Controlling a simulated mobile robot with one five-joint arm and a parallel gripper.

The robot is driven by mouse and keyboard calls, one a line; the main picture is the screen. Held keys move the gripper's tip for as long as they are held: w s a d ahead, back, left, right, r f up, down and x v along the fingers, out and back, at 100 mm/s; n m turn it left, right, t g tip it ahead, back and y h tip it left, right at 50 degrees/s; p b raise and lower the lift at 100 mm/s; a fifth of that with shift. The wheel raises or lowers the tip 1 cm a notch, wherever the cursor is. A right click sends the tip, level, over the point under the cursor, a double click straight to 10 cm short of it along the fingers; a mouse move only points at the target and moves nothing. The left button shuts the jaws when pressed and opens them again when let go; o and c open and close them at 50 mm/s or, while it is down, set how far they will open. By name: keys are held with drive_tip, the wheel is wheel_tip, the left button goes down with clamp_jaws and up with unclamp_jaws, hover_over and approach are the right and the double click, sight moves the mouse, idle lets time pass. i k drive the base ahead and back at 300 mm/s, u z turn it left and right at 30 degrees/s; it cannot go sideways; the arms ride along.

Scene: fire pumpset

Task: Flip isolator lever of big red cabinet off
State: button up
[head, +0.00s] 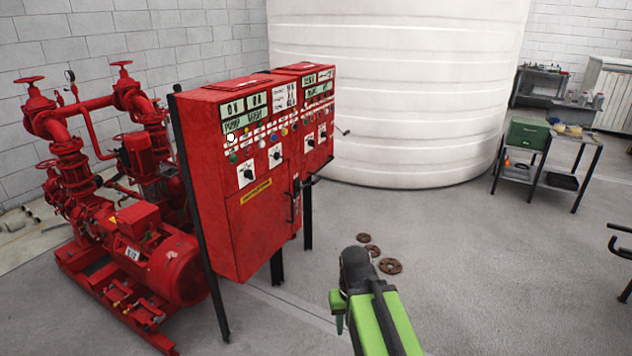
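The big red cabinet (262,225) stands on black legs left of centre, its panel of meters, buttons and labels facing right. White plates on it carry black rotary knobs, one at the lower left (247,174) and one further right (276,155). A dark handle (296,200) shows near its right edge. I cannot tell for sure which part is the isolator lever, nor its position. My gripper (355,262), at the end of my green and black arm, is low at centre, right of the cabinet and apart from it. Its fingers cannot be made out.
A second red cabinet (318,120) adjoins behind. Red pumps and pipes (130,230) stand left. A large white tank (400,90) is behind. Several rusty rings (390,266) lie on the floor. A table (548,165) stands right. Floor right of the cabinet is mostly clear.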

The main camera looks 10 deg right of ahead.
sight(317, 180)
drive_tip(key=u, duration=0.05)
drive_tip(key=i, duration=0.9)
drive_tip(key=u, duration=2.05)
drive_tip(key=k, duration=1.1)
drive_tip(key=z, duration=0.8)
drive_tip(key=i, duration=1.05)
drive_tip(key=u, duration=0.05)
